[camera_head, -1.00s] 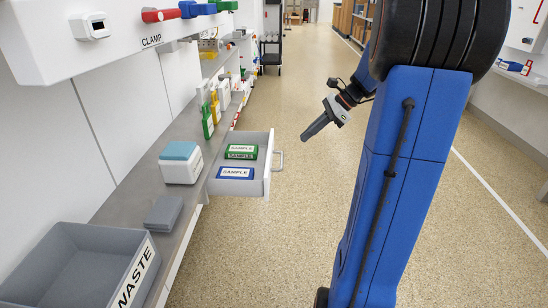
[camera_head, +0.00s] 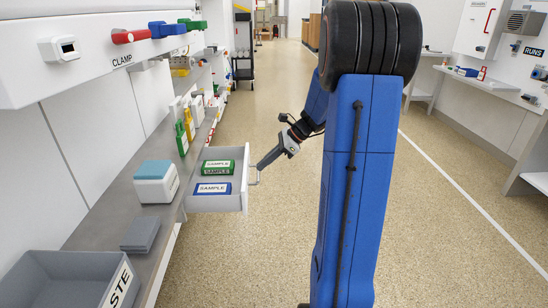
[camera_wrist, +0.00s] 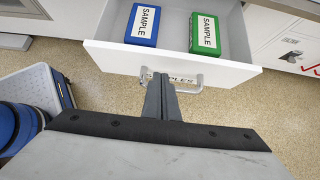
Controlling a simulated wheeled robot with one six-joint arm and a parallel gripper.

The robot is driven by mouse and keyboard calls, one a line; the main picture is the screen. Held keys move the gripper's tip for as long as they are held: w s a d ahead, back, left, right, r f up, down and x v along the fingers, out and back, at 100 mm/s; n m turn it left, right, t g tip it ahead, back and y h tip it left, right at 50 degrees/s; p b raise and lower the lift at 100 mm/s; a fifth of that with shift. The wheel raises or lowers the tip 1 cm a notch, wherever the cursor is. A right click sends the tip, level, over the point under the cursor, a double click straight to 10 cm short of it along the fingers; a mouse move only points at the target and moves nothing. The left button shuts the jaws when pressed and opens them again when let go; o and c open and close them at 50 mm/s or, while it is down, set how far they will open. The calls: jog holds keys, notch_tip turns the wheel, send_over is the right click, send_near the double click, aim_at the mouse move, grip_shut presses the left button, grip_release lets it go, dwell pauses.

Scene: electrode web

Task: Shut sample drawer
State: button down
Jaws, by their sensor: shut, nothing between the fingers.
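The white sample drawer (camera_head: 245,190) stands pulled out from the left bench and also shows in the wrist view (camera_wrist: 110,57). Inside lie a green SAMPLE box (camera_head: 218,167) and a blue SAMPLE box (camera_head: 212,188). Its bar handle (camera_head: 255,178) is on the front face and shows in the wrist view (camera_wrist: 190,87). My gripper (camera_head: 261,163) is shut and empty, its tips at the drawer front beside the handle. In the wrist view the closed fingers (camera_wrist: 160,80) overlap the handle and part of the front label. I cannot tell whether they touch.
The bench (camera_head: 110,215) holds a white box with a blue-grey top (camera_head: 156,182), a grey block (camera_head: 140,233) and a grey WASTE bin (camera_head: 60,285). A CLAMP panel (camera_head: 90,85) hangs above. The floor right of the drawer is clear. A black cart (camera_head: 243,62) stands far back.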

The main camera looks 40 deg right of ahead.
jog(key=shift+w+a+r, duration=0.1)
jog(key=shift+w+a, duration=0.3)
jog(key=shift+a, duration=0.2)
jog(key=shift+w+a, duration=0.4)
jog(key=shift+a, duration=0.2)
jog(key=w+a, duration=0.9)
jog(key=a, duration=0.4)
jog(key=shift+a, duration=0.25)
